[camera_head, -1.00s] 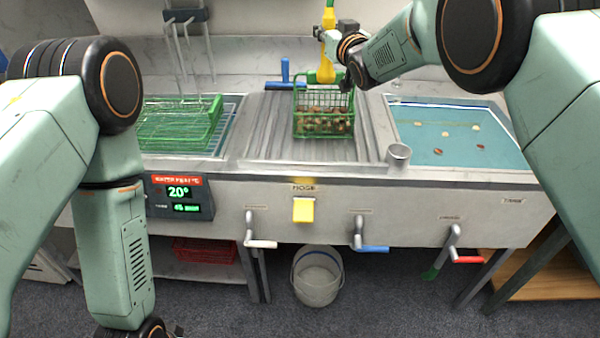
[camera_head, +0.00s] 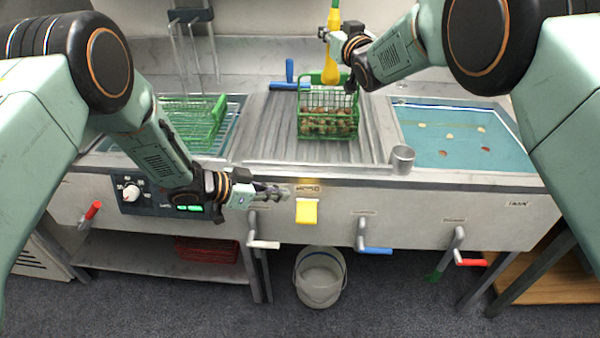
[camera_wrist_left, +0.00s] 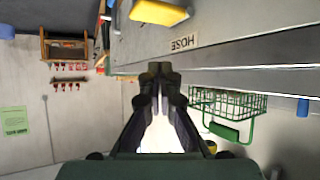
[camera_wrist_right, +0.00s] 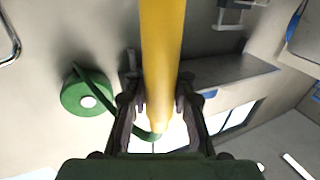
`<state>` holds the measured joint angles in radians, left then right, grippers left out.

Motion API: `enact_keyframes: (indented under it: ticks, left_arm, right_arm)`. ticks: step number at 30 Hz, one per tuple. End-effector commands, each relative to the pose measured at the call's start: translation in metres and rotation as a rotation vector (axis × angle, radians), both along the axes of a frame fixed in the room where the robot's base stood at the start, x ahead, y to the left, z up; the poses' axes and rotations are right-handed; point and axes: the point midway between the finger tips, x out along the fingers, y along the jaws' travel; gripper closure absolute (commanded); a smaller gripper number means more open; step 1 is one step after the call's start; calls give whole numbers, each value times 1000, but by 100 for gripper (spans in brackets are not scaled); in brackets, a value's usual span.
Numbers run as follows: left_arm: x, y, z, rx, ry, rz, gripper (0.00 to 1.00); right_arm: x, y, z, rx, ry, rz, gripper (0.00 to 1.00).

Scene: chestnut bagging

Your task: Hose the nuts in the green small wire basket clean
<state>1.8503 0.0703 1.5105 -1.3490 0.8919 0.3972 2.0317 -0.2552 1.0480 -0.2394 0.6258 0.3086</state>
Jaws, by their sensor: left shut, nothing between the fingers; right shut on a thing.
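The green small wire basket (camera_head: 327,122) holds brown nuts (camera_head: 328,127) and stands on the ridged metal drainboard. The nozzle (camera_wrist_right: 162,50) runs between the fingers in the right wrist view. No water shows coming from it. My left gripper (camera_head: 284,191) is shut and empty at the counter front, just left of the yellow HOSE pedal (camera_head: 307,211). The pedal (camera_wrist_left: 158,12) and the basket (camera_wrist_left: 228,104) also show in the left wrist view.
A larger green wire rack (camera_head: 197,125) sits in the left basin. The right basin (camera_head: 450,145) holds water and a few nuts. A metal cup (camera_head: 403,158) stands at the drainboard's front right. Levers with white (camera_head: 263,244), blue (camera_head: 375,250) and red handles line the front.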

Motion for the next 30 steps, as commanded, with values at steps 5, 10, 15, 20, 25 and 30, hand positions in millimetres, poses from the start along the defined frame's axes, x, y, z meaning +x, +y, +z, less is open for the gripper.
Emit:
enact_keyframes:
  ticks: [5, 10, 15, 20, 25, 30]
  left_arm:
    - [20, -7, 28, 32, -76, -187, 100]
    - [28, -4, 44, 99, -104, -349, 100]
    - [30, 7, 50, 186, -85, -478, 100]
    - [23, 18, 48, 246, -24, -542, 100]
    - [16, 20, 46, 238, 47, -529, 100]
    - [16, 20, 46, 235, 55, -522, 100]
  right_arm:
    - [0, 0, 1, 1, -2, 0, 100]
    - [0, 0, 1, 1, -2, 0, 100]
    - [0, 0, 1, 1, -2, 0, 100]
    - [0, 0, 1, 1, -2, 0, 100]
    - [0, 0, 1, 1, -2, 0, 100]
    - [0, 0, 1, 1, -2, 0, 100]
